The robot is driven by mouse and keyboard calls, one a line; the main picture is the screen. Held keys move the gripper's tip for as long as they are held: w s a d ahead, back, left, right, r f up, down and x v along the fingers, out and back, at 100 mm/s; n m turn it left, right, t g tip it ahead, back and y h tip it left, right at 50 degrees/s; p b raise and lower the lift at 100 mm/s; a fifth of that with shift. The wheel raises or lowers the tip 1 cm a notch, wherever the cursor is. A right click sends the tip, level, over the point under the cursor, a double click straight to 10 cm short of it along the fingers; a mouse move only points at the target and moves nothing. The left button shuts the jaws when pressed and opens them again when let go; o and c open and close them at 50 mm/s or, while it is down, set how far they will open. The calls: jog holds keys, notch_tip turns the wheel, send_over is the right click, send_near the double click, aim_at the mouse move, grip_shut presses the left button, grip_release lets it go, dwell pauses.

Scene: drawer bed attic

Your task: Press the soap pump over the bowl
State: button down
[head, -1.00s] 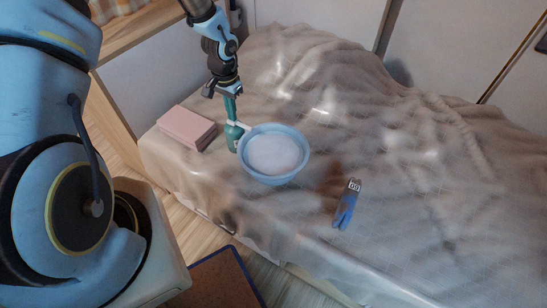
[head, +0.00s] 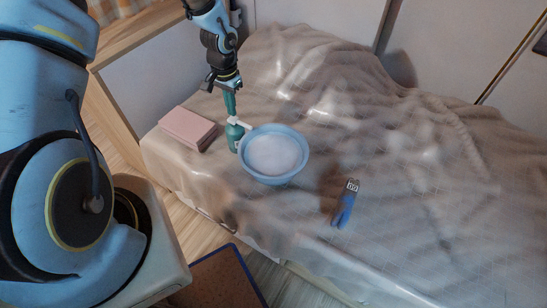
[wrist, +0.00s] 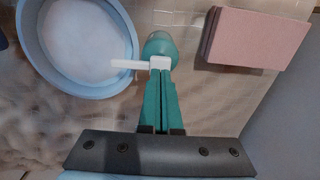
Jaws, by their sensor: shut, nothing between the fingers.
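The soap pump bottle (head: 233,137) is green with a white pump head and stands upright on the covered bed, close beside the bowl's left side. In the wrist view its white pump head (wrist: 158,63) has a spout that reaches over the rim of the bowl. The blue bowl (head: 303,160) holds white contents; it also shows in the wrist view (wrist: 110,88). My gripper (head: 231,114) points down right above the pump head. Its green fingers (wrist: 161,72) are closed together with nothing between them, and the tips are at the pump head. I cannot tell whether they touch.
A pink box-like block (head: 188,128) lies left of the bottle; it also shows in the wrist view (wrist: 258,38). A blue item with a dark labelled end (head: 345,208) lies right of the bowl. The bed cover (head: 420,210) is rumpled, with free room on the right.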

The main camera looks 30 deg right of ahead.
notch_tip(320, 180, up, 6)
jog(key=p, duration=0.4)
dwell(0.4)
dwell(0.3)
jog(key=w+a+r+n, duration=0.2)
jog(key=a+r+n, duration=0.1)
jog(key=a+r, duration=0.6)
jog(key=s+a+r+n, duration=0.4)
jog(key=a+r, duration=0.2)
jog(key=a, duration=0.4)
jog(key=s+a+r+n+t, duration=0.1)
jog(key=s+a+r+n, duration=0.3)
jog(key=a+r, duration=0.3)
jog(key=s+a, duration=0.1)
jog(key=a, duration=0.1)
jog(key=shift+s+a+r+t, duration=0.2)
jog(key=shift+s+a+t, duration=0.1)
jog(key=shift+a, duration=0.1)
